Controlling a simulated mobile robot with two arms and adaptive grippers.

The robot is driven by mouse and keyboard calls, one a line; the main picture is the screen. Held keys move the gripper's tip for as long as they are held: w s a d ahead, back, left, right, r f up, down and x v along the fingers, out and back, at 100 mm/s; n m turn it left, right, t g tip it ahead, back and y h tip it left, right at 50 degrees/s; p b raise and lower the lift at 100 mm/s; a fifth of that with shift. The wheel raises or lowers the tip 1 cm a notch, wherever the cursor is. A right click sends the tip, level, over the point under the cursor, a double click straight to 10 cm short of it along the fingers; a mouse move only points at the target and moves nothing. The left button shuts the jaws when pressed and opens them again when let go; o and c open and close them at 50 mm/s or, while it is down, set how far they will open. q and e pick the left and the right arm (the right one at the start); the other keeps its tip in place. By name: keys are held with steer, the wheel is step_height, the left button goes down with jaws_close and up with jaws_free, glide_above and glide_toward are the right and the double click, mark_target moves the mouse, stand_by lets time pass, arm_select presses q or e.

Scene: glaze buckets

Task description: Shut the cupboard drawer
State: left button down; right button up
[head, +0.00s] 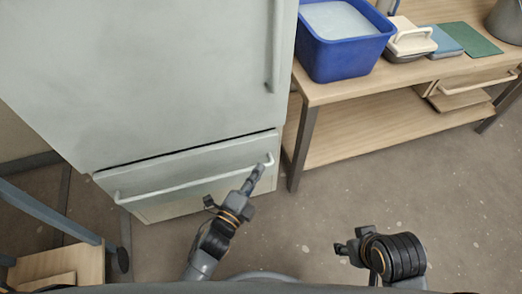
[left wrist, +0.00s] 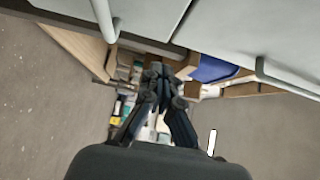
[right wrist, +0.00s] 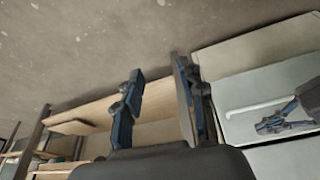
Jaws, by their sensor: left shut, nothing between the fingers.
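The cupboard drawer (head: 160,188) is the low pale grey-green front under the big cupboard door. A dark gap runs along its top edge; it looks at most slightly out. Its pale bar handle (head: 190,184) spans the front. In the right wrist view the drawer (right wrist: 275,85) and handle (right wrist: 262,105) show too. My left gripper (head: 257,172) is shut and empty, its tips by the handle's right end; I cannot tell whether they touch. Its closed fingers show in the left wrist view (left wrist: 158,75). My right gripper (head: 344,247) is open, out over the floor right of the drawer; its spread fingers show in the right wrist view (right wrist: 158,95).
A wooden bench (head: 330,92) with a lower shelf stands right of the cupboard. It bears a blue tub (head: 340,58) and other items. A blue-grey frame with a wooden piece (head: 60,263) is at lower left. The floor (head: 330,215) before the bench is clear.

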mark_target(250, 143)
arm_select(q)
steer(key=w, duration=0.4)
steer(key=w+d+b, duration=0.1)
steer(key=w, duration=0.1)
steer(key=shift+w+a, duration=0.15)
steer(key=shift+w, duration=0.2)
steer(key=shift+w+a, duration=0.1)
steer(key=shift+w, duration=0.25)
arm_select(e)
steer(key=shift+w+a+f+t, duration=0.15)
steer(key=shift+w+a+t, duration=0.1)
steer(key=shift+w, duration=0.25)
steer(key=shift+w+a+f+t, duration=0.15)
steer(key=shift+w+t, duration=0.1)
steer(key=shift+w, duration=0.25)
arm_select(q)
steer(key=w, duration=0.1)
steer(key=w+a, duration=0.1)
steer(key=w, duration=0.2)
steer(key=shift+w+a+b, duration=0.3)
steer(key=shift+b, duration=0.1)
steer(key=shift+r, duration=0.15)
arm_select(e)
steer(key=w, duration=0.1)
steer(key=w+t, duration=0.1)
steer(key=w+a+r+t, duration=0.1)
steer(key=shift+w+y, duration=0.1)
steer(key=shift+y, duration=0.3)
